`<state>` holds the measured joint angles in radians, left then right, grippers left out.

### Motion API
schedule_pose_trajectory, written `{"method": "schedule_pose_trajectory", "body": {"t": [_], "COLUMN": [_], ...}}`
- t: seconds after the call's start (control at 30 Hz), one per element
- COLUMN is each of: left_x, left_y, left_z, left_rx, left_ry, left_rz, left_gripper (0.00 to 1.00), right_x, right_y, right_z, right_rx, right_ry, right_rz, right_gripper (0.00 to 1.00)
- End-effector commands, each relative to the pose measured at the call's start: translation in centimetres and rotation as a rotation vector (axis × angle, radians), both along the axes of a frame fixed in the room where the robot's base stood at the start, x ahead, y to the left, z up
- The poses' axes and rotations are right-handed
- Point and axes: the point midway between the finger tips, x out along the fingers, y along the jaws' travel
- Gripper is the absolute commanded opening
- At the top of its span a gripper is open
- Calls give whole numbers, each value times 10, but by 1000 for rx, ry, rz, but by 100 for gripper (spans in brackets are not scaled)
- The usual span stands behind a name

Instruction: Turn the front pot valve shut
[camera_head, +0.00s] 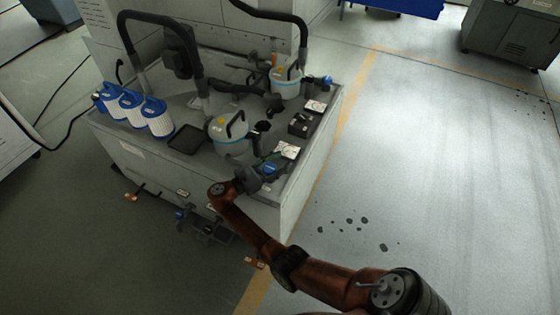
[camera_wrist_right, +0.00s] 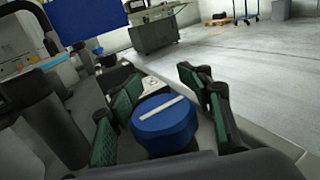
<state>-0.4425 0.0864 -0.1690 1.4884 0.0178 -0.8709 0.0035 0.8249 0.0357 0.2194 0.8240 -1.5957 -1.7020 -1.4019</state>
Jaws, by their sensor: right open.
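The front pot (camera_head: 230,143) is a pale pot with a blue band and a dark hoop handle on the bench top. Its valve knob (camera_head: 270,169) is blue and sits at the pot's lower right, partly hidden by my right gripper (camera_head: 262,170). In the right wrist view the round blue knob (camera_wrist_right: 165,128) carries a white bar, tilted slightly up to the right. My right gripper (camera_wrist_right: 163,112) is open, with green-padded fingers on both sides of the knob. A gap shows on the right; contact on the left is unclear. My left gripper is not in view.
The back pot (camera_head: 287,88) has a similar blue knob (camera_head: 327,80). White-and-blue filter cartridges (camera_head: 157,122) and a black tray (camera_head: 185,139) stand on the left. A black box (camera_head: 300,124) and white cards are near the right edge.

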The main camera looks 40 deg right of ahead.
Motion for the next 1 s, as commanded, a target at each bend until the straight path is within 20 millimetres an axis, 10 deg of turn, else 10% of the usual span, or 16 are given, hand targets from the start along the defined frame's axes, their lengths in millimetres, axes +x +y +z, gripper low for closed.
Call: {"method": "schedule_pose_trajectory", "body": {"t": [0.27, 0.7, 1.0], "left_x": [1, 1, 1], "left_y": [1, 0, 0], "left_z": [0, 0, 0], "left_rx": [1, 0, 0], "left_ry": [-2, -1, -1], "left_rz": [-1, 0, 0], "left_gripper": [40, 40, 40], "right_x": [2, 11, 13], "right_y": [11, 96, 119], "right_z": [0, 0, 0], "right_rx": [1, 0, 0], "right_ry": [1, 1, 1], "right_rz": [1, 3, -1], "right_gripper": [43, 43, 43]}}
